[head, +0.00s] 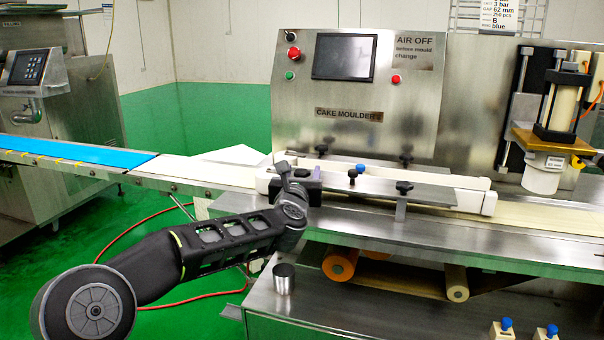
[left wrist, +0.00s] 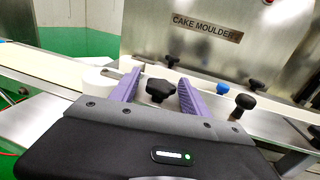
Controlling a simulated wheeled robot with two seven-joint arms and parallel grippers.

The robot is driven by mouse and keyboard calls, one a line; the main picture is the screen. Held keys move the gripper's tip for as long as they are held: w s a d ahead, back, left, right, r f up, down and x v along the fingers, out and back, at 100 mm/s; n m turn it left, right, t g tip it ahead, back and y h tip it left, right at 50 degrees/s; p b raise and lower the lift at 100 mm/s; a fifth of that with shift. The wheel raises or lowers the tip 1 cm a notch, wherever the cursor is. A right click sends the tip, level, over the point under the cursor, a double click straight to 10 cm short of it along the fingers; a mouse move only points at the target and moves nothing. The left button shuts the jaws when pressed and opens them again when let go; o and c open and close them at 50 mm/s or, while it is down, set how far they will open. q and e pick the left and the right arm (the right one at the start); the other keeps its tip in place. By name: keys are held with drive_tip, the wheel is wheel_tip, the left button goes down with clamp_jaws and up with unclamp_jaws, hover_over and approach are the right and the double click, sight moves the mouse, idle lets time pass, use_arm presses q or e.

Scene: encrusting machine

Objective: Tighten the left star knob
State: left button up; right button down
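The left star knob (left wrist: 160,90) is black and lobed, and it shows between the two purple fingers of my left gripper (left wrist: 160,77) in the left wrist view. The fingers are open, one on each side of the knob, with a visible gap on both sides. In the head view my left gripper (head: 303,182) is at the left end of the steel guide rail (head: 375,188), and it largely hides this knob. Another black star knob (head: 404,187) stands farther right on the same rail. My right gripper is in neither view.
A black round knob (head: 352,174) and a blue knob (head: 361,168) stand just right of my gripper. Black knobs (head: 322,149) also stand on the far rail. The cake moulder panel (head: 350,90) rises behind. A metal cup (head: 284,279) stands on the lower shelf.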

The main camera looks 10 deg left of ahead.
use_arm(q)
clamp_jaws()
idle(0.3)
